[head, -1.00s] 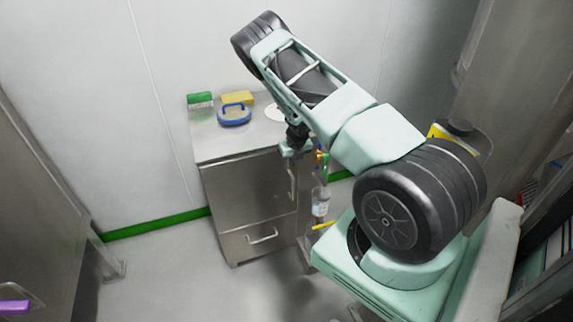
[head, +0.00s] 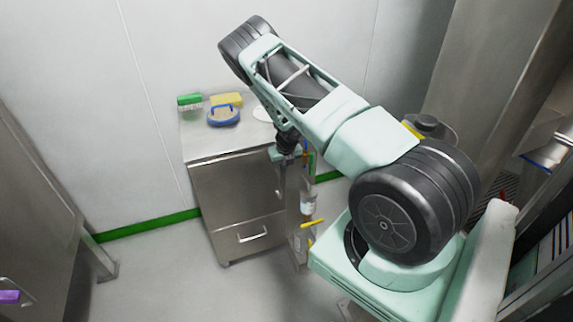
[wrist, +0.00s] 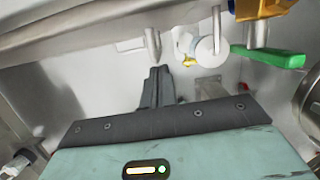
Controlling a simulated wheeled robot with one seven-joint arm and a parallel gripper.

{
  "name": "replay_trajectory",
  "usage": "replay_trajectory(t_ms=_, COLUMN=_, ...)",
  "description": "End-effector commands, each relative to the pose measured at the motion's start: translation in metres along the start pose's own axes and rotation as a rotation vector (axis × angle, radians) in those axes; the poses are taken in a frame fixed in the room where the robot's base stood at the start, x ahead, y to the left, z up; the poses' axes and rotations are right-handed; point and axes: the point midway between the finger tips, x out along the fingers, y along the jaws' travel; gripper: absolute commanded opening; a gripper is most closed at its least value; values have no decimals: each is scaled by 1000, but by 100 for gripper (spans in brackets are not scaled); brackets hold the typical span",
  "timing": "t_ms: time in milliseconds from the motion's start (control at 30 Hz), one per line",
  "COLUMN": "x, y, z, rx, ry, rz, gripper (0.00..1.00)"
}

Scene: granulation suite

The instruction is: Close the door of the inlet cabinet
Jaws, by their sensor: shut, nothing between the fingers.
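The inlet cabinet, as I take it, is the low steel cabinet (head: 198,146) in the middle of the head view. Its front door (head: 235,192) sits above a drawer and looks near its frame; I cannot tell whether a gap remains. An upright handle (head: 278,180) is at the door's right edge. My gripper (head: 283,168) hangs at the cabinet's front right corner, close to that handle, partly hidden by my arm. In the wrist view my gripper (wrist: 157,72) is shut and empty, its tips just below a pale rounded post (wrist: 153,45). Contact cannot be told.
On the cabinet top lie a green block (head: 190,99), a yellow block (head: 227,99) and a blue-handled tool (head: 223,117). A bottle (head: 308,203) and yellow handle (head: 314,223) are right of the cabinet. A green lever (wrist: 268,56) shows in the wrist view. Floor in front is clear.

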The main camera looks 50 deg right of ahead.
Motion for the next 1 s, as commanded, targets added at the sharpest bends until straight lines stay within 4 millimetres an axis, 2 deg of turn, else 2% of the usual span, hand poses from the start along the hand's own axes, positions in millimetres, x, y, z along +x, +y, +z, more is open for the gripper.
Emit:
replay_trajectory(t_ms=500, x=-80, y=-1, z=1, rx=1, ry=-4, rz=-1, gripper=0)
replay_trajectory(t_ms=600, x=-90, y=-1, z=0, rx=1, ry=-2, rz=0, gripper=0)
replay_trajectory(t_ms=1000, x=-99, y=0, z=0, rx=5, ry=-2, rz=0, gripper=0)
